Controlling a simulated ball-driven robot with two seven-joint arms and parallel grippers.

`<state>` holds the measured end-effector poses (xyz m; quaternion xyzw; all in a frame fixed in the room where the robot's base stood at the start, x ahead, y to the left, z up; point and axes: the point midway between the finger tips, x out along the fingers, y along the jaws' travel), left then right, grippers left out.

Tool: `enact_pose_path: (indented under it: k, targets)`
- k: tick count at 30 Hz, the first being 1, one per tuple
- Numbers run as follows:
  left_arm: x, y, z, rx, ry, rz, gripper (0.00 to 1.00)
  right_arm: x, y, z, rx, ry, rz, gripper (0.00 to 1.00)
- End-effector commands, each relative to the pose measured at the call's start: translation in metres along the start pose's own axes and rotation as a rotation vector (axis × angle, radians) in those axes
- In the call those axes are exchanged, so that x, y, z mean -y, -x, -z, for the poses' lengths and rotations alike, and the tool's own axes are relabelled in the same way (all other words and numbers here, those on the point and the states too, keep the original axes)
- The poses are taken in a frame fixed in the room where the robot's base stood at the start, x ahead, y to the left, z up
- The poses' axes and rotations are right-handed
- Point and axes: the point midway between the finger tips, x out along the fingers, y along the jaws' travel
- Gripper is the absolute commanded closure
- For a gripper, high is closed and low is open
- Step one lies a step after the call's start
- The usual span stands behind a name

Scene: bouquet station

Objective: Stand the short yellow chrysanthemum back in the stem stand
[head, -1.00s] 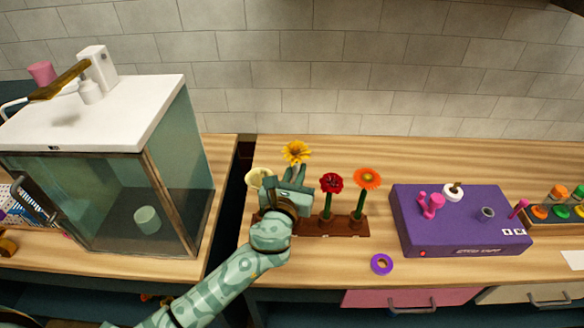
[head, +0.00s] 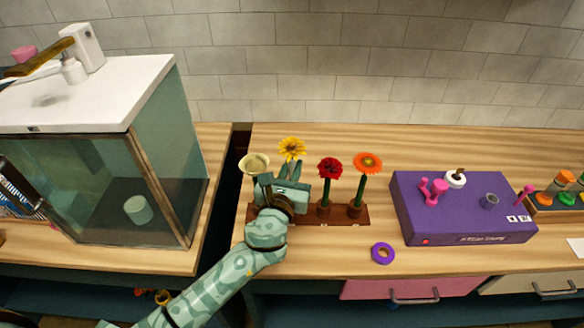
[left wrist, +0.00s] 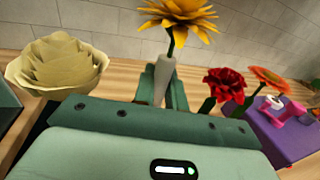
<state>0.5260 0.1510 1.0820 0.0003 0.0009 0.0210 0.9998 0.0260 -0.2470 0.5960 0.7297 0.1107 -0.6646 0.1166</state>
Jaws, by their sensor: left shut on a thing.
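The yellow chrysanthemum (head: 291,148) is upright, its bloom above my left gripper (head: 284,182). The left wrist view shows its bloom (left wrist: 177,14) and a pale length of stem (left wrist: 165,72) between the fingers of my left gripper (left wrist: 163,88), which is shut on it. The gripper hides part of the stand and the stem's lower end, so I cannot tell whether the stem is in a hole. My right gripper is out of view.
A cream flower (head: 254,164) is close left of the gripper. A red flower (head: 330,168) and an orange flower (head: 368,163) stand upright in the stand to the right. A purple ring (head: 382,253) lies in front; a purple box (head: 460,212) is further right.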

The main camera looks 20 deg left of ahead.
Motion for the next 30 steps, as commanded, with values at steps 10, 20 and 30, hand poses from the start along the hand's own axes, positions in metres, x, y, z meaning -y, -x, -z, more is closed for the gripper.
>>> enact_pose_path:
  k: [10,20,30]
  targets:
    - [0.0002,0.0001,0.003,0.001,0.0,0.0,1.0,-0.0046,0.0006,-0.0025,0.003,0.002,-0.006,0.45]
    - [0.0001,0.0,0.0058,0.0,-0.001,0.0,1.0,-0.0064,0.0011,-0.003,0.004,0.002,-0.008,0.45]
    - [0.0001,-0.0001,0.0067,0.0,-0.001,0.0,1.0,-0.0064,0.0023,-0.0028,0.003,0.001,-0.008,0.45]
